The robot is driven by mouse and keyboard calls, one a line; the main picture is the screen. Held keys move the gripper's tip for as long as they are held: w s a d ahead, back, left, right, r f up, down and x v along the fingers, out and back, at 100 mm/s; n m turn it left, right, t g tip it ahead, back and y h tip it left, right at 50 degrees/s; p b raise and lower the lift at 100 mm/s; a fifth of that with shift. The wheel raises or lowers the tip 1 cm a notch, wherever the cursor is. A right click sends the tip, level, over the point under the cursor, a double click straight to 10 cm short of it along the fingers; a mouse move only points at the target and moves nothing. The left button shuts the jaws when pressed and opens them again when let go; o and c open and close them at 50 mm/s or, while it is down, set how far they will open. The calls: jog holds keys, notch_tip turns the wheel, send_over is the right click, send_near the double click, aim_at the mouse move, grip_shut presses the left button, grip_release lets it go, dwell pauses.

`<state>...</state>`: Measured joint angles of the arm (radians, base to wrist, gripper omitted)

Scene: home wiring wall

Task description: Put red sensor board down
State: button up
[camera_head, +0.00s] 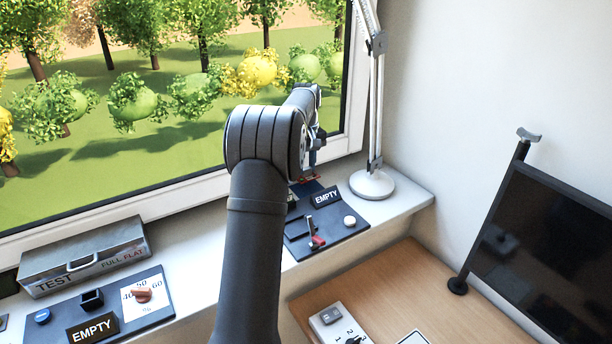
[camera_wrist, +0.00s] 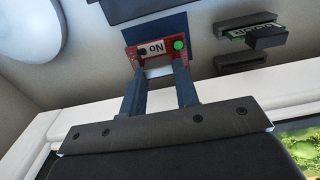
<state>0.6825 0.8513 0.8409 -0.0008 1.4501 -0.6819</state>
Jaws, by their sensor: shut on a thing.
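A dark blue pad (camera_wrist: 162,28) shows right behind the board in the wrist view. In the head view, my gripper (camera_head: 312,160) is over the far part of the sill, and only a sliver of the red board shows below it, above the blue pad (camera_head: 308,189). I cannot tell whether the board touches the pad.
The white lamp base (camera_head: 372,184) stands close to the right. A dark panel (camera_head: 340,232) with an "EMPTY" sign, red switch and white button lies in front. A dark holder with a green board (camera_wrist: 250,32) is beside the pad. The window frame (camera_head: 190,188) runs behind.

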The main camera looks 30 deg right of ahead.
aim_at(306, 175)
jog(key=shift+f, duration=1.95)
jog(key=shift+f, duration=0.15)
jog(key=o, duration=1)
jog(key=shift+c, duration=0.2)
notch_tip(306, 175, up, 12)
jog(key=shift+r, duration=0.15)
